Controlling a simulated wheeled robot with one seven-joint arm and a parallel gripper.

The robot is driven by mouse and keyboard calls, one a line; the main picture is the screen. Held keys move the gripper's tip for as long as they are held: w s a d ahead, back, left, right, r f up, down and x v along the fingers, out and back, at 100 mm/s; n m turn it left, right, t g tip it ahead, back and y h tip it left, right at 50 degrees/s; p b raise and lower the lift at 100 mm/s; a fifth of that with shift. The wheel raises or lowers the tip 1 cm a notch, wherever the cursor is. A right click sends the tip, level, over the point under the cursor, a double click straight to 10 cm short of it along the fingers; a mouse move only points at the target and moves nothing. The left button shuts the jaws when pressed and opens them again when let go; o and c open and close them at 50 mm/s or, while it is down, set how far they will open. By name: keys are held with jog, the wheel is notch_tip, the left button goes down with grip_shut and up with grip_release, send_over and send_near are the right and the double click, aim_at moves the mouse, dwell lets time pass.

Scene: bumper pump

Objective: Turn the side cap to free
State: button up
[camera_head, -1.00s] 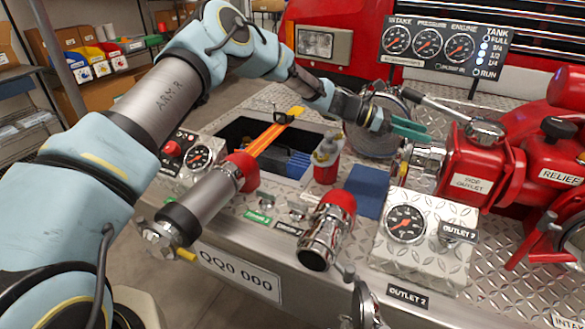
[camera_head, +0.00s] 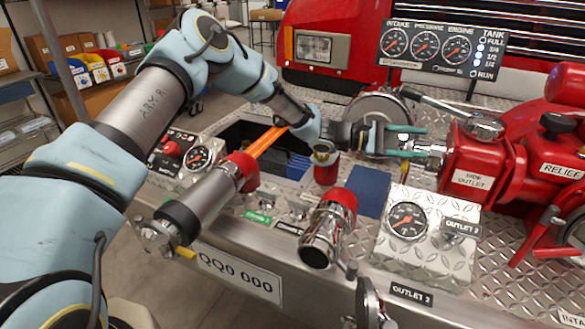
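The side cap (camera_head: 432,147) is a silver metal cap on the left end of the red side outlet (camera_head: 478,157). The outlet carries a "SIDE OUTLET" label. My gripper (camera_head: 424,142) comes in from the left, roughly level with the cap. Its two green fingers are spread, one above the other in the picture, with their tips at the cap. Part of the cap is hidden by the lower finger. I cannot tell whether the fingers touch it.
A gauge panel (camera_head: 407,221) labelled "OUTLET 2" stands in front below the outlet. A lever (camera_head: 440,101) slopes down to the outlet's top. A red-ringed silver fitting (camera_head: 329,226) stands in front.

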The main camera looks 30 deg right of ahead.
jog(key=w+a+f+t+y, duration=0.1)
jog(key=w+a, duration=0.3)
jog(key=a, duration=0.5)
jog(key=w+a+f+m+t+y, duration=0.1)
jog(key=w+a+t+y, duration=0.1)
jog(key=a, duration=0.7)
jog(key=w+a+f+m+t+y, duration=0.1)
jog(key=w+a+t+y, duration=0.1)
jog(key=w+a, duration=0.4)
jog(key=a+y, duration=0.1)
jog(key=a, duration=0.2)
jog(key=shift+w+f+b, duration=0.3)
